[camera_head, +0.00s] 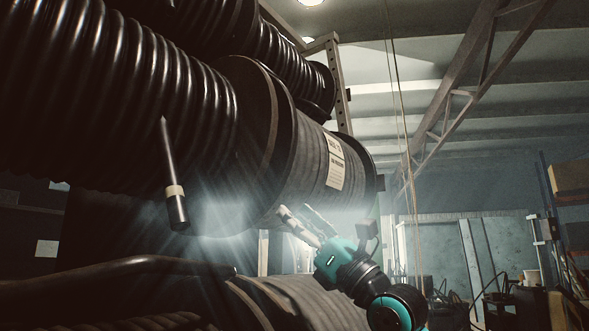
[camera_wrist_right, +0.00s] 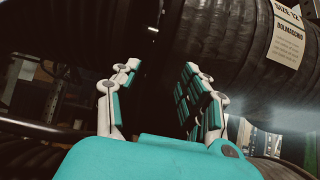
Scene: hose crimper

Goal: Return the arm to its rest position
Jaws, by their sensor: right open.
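My right gripper (camera_head: 303,226) is in front of the large hose spools in the head view, at the end of my teal and black arm. In the right wrist view the right gripper (camera_wrist_right: 160,92) has its two pale fingers with teal pads spread apart. Nothing is between the fingers. A dark hose spool (camera_wrist_right: 235,65) with a paper label (camera_wrist_right: 287,35) lies just beyond the fingertips. I cannot tell whether the fingers touch it. My left gripper is not in view.
Large ribbed black hose (camera_head: 120,100) fills the upper left. The labelled spool (camera_head: 310,165) is right of it. A lower spool (camera_head: 300,302) sits beneath. Shelves (camera_head: 570,215) stand far right.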

